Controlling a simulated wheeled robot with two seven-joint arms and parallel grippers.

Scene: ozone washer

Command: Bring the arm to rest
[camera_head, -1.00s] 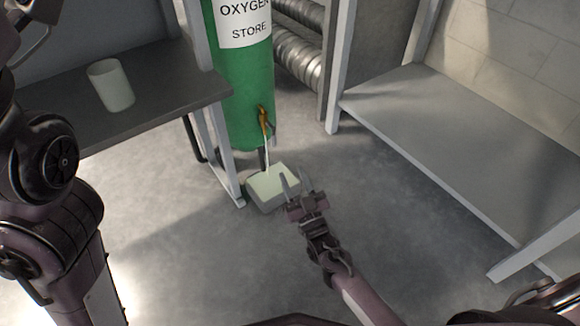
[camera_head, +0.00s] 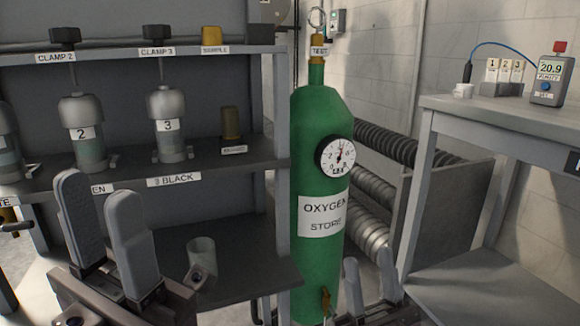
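My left gripper (camera_head: 100,190) is at the lower left, in front of the shelf unit. Its two grey fingers point up and stand apart with nothing between them. My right gripper (camera_head: 369,268) is at the bottom, right of the green oxygen cylinder (camera_head: 318,265). Its fingers also point up, apart and empty. Most of the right arm is out of view, below the picture.
The shelf unit (camera_head: 225,162) holds labelled bottles and clamps. A pale cup (camera_head: 201,256) stands on its low shelf (camera_head: 245,262), behind my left gripper. At the right is a grey table (camera_head: 480,108) with a meter (camera_head: 549,80). Ribbed ducts (camera_head: 372,188) run behind the cylinder.

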